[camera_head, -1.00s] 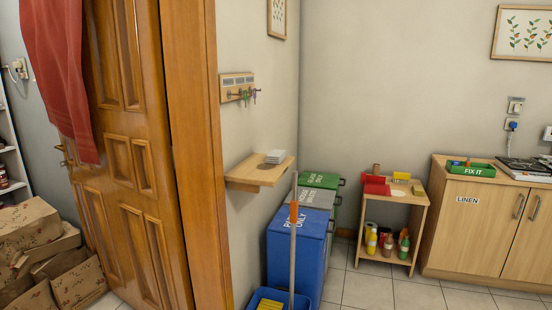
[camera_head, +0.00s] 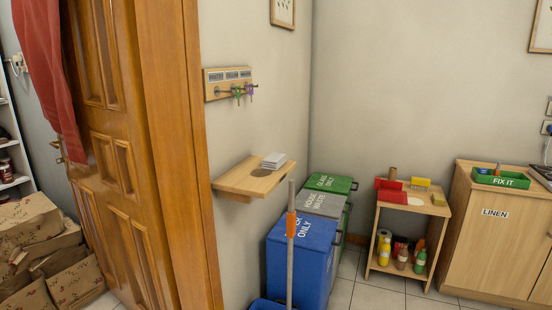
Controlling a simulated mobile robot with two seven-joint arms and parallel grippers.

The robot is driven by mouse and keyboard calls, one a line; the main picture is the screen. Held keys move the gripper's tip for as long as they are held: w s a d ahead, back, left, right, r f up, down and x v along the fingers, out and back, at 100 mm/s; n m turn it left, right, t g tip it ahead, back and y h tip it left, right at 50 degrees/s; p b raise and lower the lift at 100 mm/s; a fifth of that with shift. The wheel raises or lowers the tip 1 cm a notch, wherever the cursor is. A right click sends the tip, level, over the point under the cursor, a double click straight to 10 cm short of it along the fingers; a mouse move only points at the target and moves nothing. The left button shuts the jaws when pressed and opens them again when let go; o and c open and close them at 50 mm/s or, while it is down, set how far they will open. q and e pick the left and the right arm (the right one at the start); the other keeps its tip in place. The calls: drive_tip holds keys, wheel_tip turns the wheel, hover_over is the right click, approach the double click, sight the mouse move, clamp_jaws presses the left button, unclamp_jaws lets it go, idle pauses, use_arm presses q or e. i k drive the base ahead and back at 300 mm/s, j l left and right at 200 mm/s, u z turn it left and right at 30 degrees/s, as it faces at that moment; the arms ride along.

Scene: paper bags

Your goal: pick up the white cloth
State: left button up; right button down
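A small stack of flat white pieces (camera_head: 273,160) lies on the wooden wall shelf (camera_head: 236,186); I cannot tell whether it is cloth or paper. A flat white patch (camera_head: 416,201) lies on top of the small wooden stand (camera_head: 439,207), beside red and yellow items; it is too small to tell what it is. Neither of my grippers is in view.
Blue (camera_head: 299,262), grey and green bins stand in a row along the wall, with an upright mop handle (camera_head: 291,245) in front. A LINEN cabinet (camera_head: 495,245) stands at right. A wooden door (camera_head: 120,150) and several patterned bags (camera_head: 30,225) are at left. Tiled floor shows between.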

sight(274, 161)
drive_tip(key=i+l+u, duration=0.1)
drive_tip(key=i+l, duration=0.4)
drive_tip(key=l, duration=0.2)
drive_tip(key=i+l+u, duration=0.25)
drive_tip(key=i+l, duration=0.25)
drive_tip(key=l, duration=0.2)
drive_tip(key=i+l, duration=0.2)
drive_tip(key=l, duration=0.2)
drive_tip(key=i+l+u, duration=0.15)
drive_tip(key=l, duration=0.25)
drive_tip(key=i, duration=0.1)
